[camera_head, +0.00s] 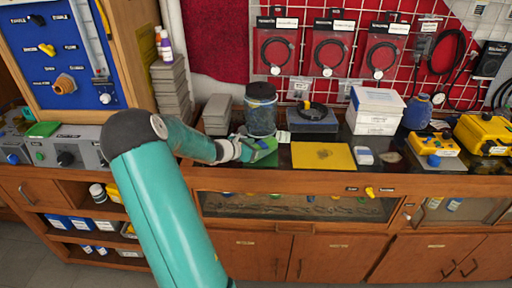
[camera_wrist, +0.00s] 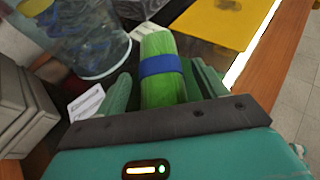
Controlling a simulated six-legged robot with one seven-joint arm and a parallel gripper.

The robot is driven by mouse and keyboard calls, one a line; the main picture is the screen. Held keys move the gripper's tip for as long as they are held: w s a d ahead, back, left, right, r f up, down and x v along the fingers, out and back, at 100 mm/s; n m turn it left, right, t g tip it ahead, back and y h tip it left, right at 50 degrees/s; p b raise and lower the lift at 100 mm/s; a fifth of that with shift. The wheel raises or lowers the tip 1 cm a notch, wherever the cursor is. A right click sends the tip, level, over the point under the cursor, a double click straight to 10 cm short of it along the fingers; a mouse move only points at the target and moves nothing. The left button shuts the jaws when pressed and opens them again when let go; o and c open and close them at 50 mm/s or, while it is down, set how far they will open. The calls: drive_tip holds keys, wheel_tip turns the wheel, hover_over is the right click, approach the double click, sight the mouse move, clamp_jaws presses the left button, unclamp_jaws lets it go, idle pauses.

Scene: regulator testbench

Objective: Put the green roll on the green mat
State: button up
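The green roll (camera_wrist: 160,88) with a blue band lies between the two fingers of my gripper (camera_wrist: 165,88) in the wrist view. A narrow gap shows between the left finger and the roll; the right finger is close against or beside it. In the head view the roll (camera_head: 264,146) shows at the gripper (camera_head: 250,150), low over the dark bench top in front of the jar.
A clear jar (camera_head: 261,108) stands just behind my gripper. A yellow mat (camera_head: 323,156) lies to the right, with a white box (camera_head: 376,110) behind it. Grey stacked boxes (camera_head: 171,92) and a grey device with knobs (camera_head: 80,148) stand left.

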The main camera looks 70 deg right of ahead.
drive_tip(key=shift+r, duration=0.1)
drive_tip(key=shift+w+a+r, duration=0.15)
drive_tip(key=shift+a+r, duration=0.05)
drive_tip(key=v, duration=1.1)
drive_tip(key=shift+a, duration=0.15)
drive_tip(key=shift+w+a+r, duration=0.1)
drive_tip(key=shift+w+r, duration=0.05)
drive_tip(key=w+a+r+m+t+y, duration=0.2)
drive_tip(key=w+a+m, duration=0.15)
drive_tip(key=a, duration=0.55)
drive_tip(key=w+a+r+m+t+y, duration=0.2)
drive_tip(key=w+a+r+t, duration=0.15)
drive_tip(key=a, duration=0.55)
drive_tip(key=w+a+r+m+t+y, duration=0.1)
drive_tip(key=w+a+m+t+y, duration=0.2)
drive_tip(key=a, duration=0.6)
drive_tip(key=s+a+r+m+t+y, duration=0.1)
drive_tip(key=a+r+t+y, duration=0.1)
drive_tip(key=a, duration=1.1)
drive_tip(key=s+a+r+m+t+y, duration=0.2)
drive_tip(key=a+r, duration=0.3)
drive_tip(key=a, duration=0.9)
drive_tip(key=shift+s+y, duration=0.3)
drive_tip(key=shift+s, duration=0.05)
